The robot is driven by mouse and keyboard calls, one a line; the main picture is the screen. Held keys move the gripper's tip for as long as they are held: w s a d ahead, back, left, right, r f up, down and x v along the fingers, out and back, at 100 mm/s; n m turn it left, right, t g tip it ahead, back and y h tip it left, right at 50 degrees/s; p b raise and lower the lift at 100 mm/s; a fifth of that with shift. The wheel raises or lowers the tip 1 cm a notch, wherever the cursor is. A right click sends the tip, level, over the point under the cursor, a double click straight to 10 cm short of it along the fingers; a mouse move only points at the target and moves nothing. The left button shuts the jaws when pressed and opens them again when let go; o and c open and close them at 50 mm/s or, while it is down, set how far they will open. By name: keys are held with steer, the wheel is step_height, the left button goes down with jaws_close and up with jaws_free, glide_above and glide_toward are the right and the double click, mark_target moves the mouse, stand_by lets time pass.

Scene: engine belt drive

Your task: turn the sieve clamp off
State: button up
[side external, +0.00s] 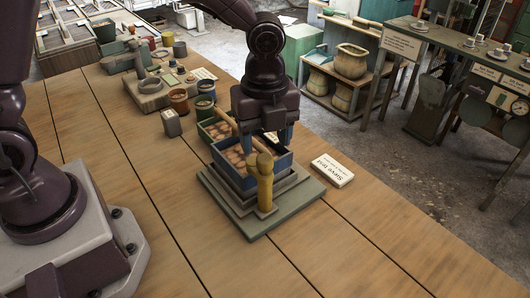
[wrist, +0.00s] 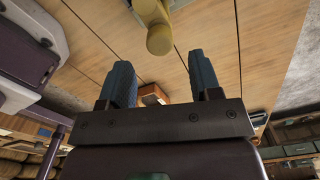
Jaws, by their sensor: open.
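The clamp appears to be the yellow part, a rounded upright post (side external: 265,182) at the front of the sieve stand, with a tan bar (side external: 228,126) slanting up behind it; how they join is hidden. A blue-sided sieve box (side external: 282,165) holding brownish lumps sits on a stepped grey-green base (side external: 290,207). My gripper (side external: 267,146) is above the box, just behind the post's top, and partly hides the box. In the wrist view its two blue fingers (wrist: 158,66) are apart and empty, and a rounded yellow end (wrist: 159,40) shows beyond their tips.
A white "Sieve test" card (side external: 332,172) lies right of the base. A green box (side external: 214,130), small pots (side external: 179,100) and a grey block (side external: 171,123) stand behind and left. The table's front (side external: 200,240) is clear. In the wrist view, a small orange-brown object (wrist: 152,95) shows between the fingers.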

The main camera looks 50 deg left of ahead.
mark_target(265, 158)
steer(key=shift+f, duration=2.1)
steer(key=c, duration=0.9)
steer(key=shift+c, duration=0.2)
